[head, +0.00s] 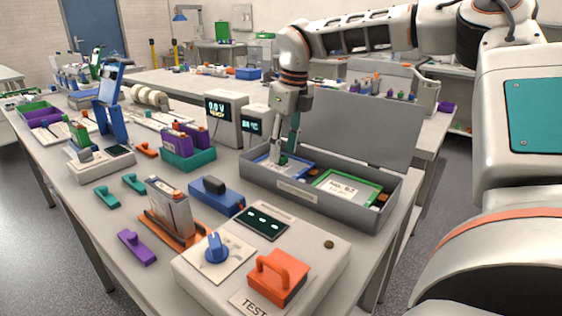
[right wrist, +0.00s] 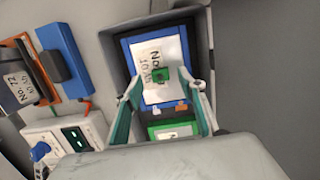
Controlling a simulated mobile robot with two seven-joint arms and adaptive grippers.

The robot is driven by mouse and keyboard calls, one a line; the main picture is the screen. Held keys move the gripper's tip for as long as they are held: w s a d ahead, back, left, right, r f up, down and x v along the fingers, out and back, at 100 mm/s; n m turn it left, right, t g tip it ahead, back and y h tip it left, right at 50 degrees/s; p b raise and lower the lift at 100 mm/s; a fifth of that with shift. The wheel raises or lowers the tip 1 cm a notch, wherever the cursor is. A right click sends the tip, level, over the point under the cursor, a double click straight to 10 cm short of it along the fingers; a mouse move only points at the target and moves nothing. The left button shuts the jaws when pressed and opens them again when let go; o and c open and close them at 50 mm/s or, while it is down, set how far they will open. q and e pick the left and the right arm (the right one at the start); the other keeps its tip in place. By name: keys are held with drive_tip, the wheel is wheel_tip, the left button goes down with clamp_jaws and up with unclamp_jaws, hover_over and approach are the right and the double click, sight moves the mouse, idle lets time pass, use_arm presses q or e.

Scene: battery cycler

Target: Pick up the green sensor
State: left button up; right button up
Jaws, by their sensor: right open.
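The green sensor (right wrist: 161,75) is a small green block in the right wrist view. It sits on a white label card inside a blue frame (right wrist: 124,55) in the grey case. In the head view the small green piece (head: 283,159) shows just below my right gripper (head: 285,148). My right gripper (right wrist: 158,79) is open, with its two green-sided fingers on either side of the sensor and a gap to each. I cannot tell how far above the card the fingertips are. My left gripper is in neither view.
The grey case (head: 300,197) has its lid (head: 355,125) raised behind my gripper. A green-framed card (head: 347,187) lies in its right half. A tester box (head: 325,262) with an orange handle stands in front. A blue block (head: 217,196) and teal crate (head: 190,158) stand left.

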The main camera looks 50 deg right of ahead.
sight(283, 157)
drive_tip(key=shift+w+f, duration=0.2)
drive_tip(key=shift+f, duration=0.7)
drive_tip(key=shift+r, duration=0.15)
clamp_jaws()
drive_tip(key=shift+r, duration=0.1)
wheel_tip(283, 157, up, 20)
drive_tip(key=p, duration=0.2)
